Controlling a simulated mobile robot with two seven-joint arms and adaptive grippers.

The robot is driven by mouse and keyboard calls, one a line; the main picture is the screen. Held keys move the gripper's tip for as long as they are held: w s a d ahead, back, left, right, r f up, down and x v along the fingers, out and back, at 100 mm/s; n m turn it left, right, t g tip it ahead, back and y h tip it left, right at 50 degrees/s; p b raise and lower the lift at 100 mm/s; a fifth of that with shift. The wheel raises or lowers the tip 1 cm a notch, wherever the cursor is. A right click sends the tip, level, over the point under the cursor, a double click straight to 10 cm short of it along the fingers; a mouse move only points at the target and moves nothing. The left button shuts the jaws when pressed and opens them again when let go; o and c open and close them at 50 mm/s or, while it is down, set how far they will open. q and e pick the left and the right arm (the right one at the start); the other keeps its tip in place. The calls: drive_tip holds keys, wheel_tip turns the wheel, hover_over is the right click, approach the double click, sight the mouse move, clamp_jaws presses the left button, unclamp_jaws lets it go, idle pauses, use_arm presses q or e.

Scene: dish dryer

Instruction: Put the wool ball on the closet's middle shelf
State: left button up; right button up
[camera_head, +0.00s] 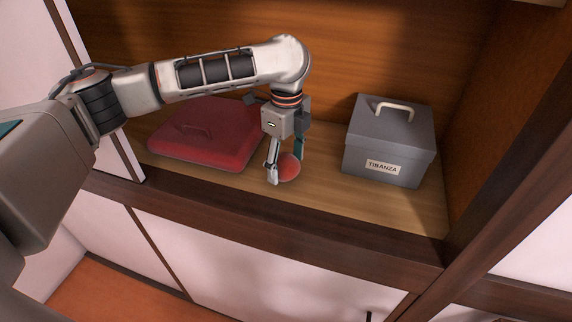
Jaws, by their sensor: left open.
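The wool ball (289,168) is a small red ball on the wooden closet shelf (317,190), close to its front edge. My left gripper (284,172) points down at the ball from above, its fingers open around it. One finger is in front of the ball at its left side and the other is behind it on the right. I cannot tell whether the fingers touch the ball. The ball appears to rest on the shelf board. My right gripper is not in view.
A dark red case (200,135) lies on the shelf left of my gripper. A grey lidded box (385,150) labelled TIBANZA stands to the right. Bare shelf lies between ball and box. A dark front ledge (330,228) runs above white doors (260,265).

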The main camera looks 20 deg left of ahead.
sight(286, 157)
use_arm(q)
wheel_tip(286, 157, up, 7)
drive_tip(key=shift+f, duration=0.1)
idle(0.6)
